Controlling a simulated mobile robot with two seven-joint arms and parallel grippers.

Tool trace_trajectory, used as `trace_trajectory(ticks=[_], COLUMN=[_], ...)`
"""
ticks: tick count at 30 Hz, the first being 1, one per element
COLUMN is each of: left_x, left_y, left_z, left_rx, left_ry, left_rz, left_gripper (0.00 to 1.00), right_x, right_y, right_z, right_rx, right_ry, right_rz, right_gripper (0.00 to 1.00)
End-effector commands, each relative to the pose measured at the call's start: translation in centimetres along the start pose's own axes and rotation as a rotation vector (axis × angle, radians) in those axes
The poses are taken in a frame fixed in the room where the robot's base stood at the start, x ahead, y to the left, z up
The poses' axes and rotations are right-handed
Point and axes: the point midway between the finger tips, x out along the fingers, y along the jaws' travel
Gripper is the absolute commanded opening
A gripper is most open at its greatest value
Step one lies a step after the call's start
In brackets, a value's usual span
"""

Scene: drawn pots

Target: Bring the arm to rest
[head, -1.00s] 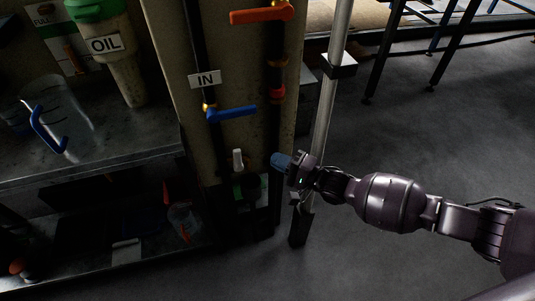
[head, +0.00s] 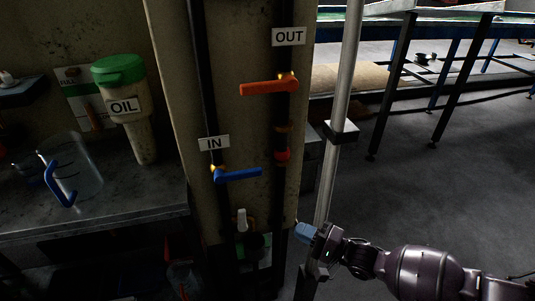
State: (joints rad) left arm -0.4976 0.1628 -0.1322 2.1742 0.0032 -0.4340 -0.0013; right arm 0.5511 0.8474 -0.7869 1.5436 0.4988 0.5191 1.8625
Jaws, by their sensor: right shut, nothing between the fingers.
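My right arm comes in from the lower right, and its gripper (head: 306,232) is shut with nothing in it. The blue-grey fingertips point left, in front of the lower end of the metal pole and just right of the dark pipes. The gripper is well below the blue valve handle (head: 238,175) marked IN and the orange valve handle (head: 268,88) marked OUT. I see it hold neither handle. My left gripper is not in view.
A metal pole (head: 342,90) stands right by my right gripper. On the left, a metal bench (head: 120,195) carries a clear jug (head: 78,165) with a blue handle and an oil container (head: 124,105) with a green lid. Open floor (head: 440,190) lies to the right.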

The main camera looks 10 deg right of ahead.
Motion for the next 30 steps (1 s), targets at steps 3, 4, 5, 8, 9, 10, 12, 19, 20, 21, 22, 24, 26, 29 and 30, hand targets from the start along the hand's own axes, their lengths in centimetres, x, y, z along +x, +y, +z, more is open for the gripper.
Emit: trace_trajectory(ticks=[3,4,5,8,9,10,12,19,20,21,22,24,26,29,30], left_x=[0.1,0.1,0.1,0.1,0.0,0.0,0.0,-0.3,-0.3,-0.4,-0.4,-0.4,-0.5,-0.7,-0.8], left_y=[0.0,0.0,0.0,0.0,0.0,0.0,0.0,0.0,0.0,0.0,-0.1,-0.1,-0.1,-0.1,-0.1], left_z=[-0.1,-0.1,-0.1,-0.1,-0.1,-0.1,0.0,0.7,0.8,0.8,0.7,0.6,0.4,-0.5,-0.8], left_rx=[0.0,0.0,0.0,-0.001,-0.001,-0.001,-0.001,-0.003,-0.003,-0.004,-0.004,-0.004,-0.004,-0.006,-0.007], left_ry=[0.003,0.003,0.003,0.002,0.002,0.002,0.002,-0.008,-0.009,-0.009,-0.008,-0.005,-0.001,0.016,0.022], left_rz=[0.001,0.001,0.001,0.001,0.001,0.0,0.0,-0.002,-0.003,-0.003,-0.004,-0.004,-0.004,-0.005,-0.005], left_gripper=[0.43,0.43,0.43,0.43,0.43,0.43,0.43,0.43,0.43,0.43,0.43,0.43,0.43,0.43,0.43], right_x=[0.0,0.0,0.0,0.0,0.0,0.0,0.2,2.1,2.3,2.5,2.5,2.5,2.3,1.4,0.8], right_y=[0.0,0.0,0.0,0.5,0.8,1.1,1.4,0.4,0.1,-0.1,-0.3,-0.9,-1.4,-2.3,-2.7], right_z=[0.0,0.0,0.0,-0.1,-0.2,-0.2,0.1,0.9,1.1,1.5,1.9,2.7,3.5,4.9,5.4], right_rx=[-0.013,-0.027,-0.044,-0.153,-0.218,-0.274,-0.417,-0.877,-0.935,-1.006,-1.061,-1.184,-1.286,-1.445,-1.501], right_ry=[0.0,0.0,0.0,0.006,0.006,0.004,-0.01,-0.046,-0.049,-0.052,-0.053,-0.053,-0.05,-0.041,-0.036], right_rz=[0.0,0.0,0.001,0.03,0.051,0.069,0.11,0.191,0.2,0.213,0.223,0.251,0.279,0.345,0.377], right_gripper=[0.0,0.0,0.0,0.0,0.0,0.0,0.0,0.0,0.0,0.0,0.0,0.0,0.0,0.0,0.0])
